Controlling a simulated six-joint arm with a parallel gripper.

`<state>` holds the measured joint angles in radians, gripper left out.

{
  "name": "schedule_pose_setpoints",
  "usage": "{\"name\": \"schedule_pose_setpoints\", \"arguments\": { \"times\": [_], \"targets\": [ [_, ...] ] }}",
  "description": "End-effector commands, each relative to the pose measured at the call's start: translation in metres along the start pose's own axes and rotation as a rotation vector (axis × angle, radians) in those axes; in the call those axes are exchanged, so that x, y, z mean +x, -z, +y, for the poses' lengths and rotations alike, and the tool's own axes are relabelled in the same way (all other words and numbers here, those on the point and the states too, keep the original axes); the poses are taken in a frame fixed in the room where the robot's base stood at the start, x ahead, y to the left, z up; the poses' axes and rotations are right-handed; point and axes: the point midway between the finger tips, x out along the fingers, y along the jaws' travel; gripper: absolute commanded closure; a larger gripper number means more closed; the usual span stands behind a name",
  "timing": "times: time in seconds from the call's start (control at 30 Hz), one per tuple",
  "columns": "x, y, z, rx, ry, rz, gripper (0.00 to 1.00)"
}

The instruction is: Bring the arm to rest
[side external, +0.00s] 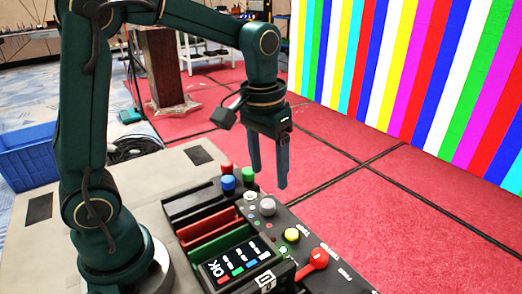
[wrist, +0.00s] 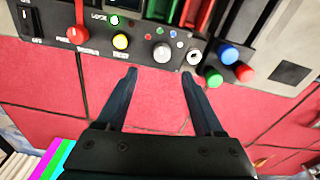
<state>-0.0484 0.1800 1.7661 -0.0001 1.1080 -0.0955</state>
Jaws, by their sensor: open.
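My gripper (side external: 268,168) is open and empty, its two dark blue fingers pointing down. In the side external view it hangs just beyond the far edge of the control panel (side external: 305,240), above the red floor. In the wrist view my gripper (wrist: 158,88) shows both fingers apart, with only red floor between them. The panel's knobs and buttons lie just past the fingertips there, including a grey knob (wrist: 162,52) and a yellow button (wrist: 121,41). I cannot tell the exact height of the fingertips over the panel.
Red, blue and green round-topped pieces (side external: 228,183) stand at the panel's far end, near my gripper. A red lever (side external: 313,260) rises at the near right. A striped video wall (side external: 420,70) stands behind. A blue crate (side external: 25,155) is at left. Red floor (side external: 400,190) at right is clear.

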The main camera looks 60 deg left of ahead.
Motion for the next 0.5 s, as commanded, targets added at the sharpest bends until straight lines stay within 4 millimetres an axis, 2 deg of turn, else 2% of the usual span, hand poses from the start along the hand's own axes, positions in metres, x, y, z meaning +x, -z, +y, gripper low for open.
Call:
{"name": "schedule_pose_setpoints", "arguments": {
  "times": [0.1,0.2,0.33,0.5],
  "targets": [
    [-0.028,-0.015,0.001,0.015,-0.010,0.097,0.31],
    [-0.043,-0.032,0.002,0.033,-0.018,0.169,0.31],
    [-0.055,-0.056,0.001,0.057,-0.028,0.259,0.31],
    [-0.057,-0.086,-0.001,0.091,-0.036,0.358,0.31]
  ]
}}
